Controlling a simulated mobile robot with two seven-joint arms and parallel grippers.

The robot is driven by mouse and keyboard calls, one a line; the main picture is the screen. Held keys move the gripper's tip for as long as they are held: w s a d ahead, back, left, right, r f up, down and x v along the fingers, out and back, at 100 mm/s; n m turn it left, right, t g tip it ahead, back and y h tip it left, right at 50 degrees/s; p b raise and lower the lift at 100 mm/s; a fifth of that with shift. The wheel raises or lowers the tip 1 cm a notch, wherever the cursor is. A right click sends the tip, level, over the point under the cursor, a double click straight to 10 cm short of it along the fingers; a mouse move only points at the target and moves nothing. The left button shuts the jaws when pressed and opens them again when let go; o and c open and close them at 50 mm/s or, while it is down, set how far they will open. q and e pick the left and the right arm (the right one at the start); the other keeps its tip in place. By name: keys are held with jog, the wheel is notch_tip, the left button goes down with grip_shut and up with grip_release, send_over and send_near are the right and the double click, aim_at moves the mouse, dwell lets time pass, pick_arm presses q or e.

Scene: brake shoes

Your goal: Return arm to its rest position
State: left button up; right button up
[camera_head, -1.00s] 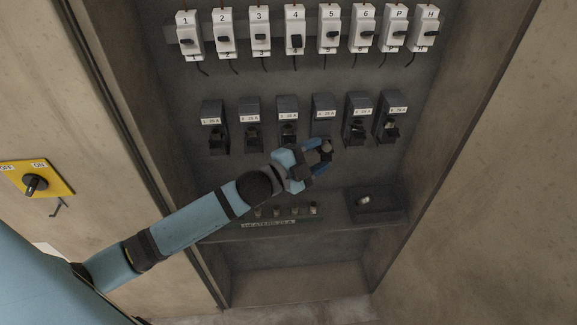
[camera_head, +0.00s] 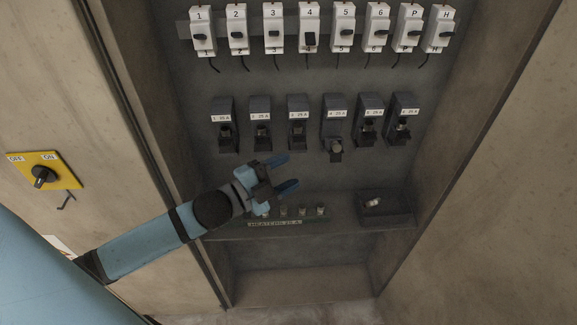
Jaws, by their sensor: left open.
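My left arm comes in from the left, blue with black bands. My left gripper (camera_head: 288,173) is open and empty, in front of the cabinet's back panel, just above the lower shelf. It points right and is apart from the row of black fuse holders. The fourth fuse holder (camera_head: 335,128), just up and right of the gripper, has its lower part tilted out with a light round end showing. My right arm and gripper are not in view.
White numbered switches (camera_head: 309,27) line the top of the cabinet. Several small fuses (camera_head: 302,211) stand on the shelf by a "HEATERS 25 A" label, partly behind my gripper. A dark tray (camera_head: 398,219) holds one light fuse (camera_head: 374,202). A yellow OFF/ON switch (camera_head: 44,172) is at left.

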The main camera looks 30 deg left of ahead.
pick_arm(q)
jog(key=s+d+f+n+g+y, duration=0.2)
jog(key=s+f+n, duration=0.3)
jog(key=f, duration=0.3)
jog(key=s+d+f+n+g+y+p, duration=0.1)
jog(key=s+d+f+n+g+y, duration=0.1)
jog(key=s+f+n, duration=0.45)
jog(key=s+d+f+n+g+y, duration=0.2)
jog(key=s+f+n, duration=0.1)
jog(key=f, duration=0.7)
notch_tip(320, 180, up, 11)
jog(key=p, duration=1.1)
jog(key=shift+a+f, duration=0.15)
jog(key=shift+a, duration=0.25)
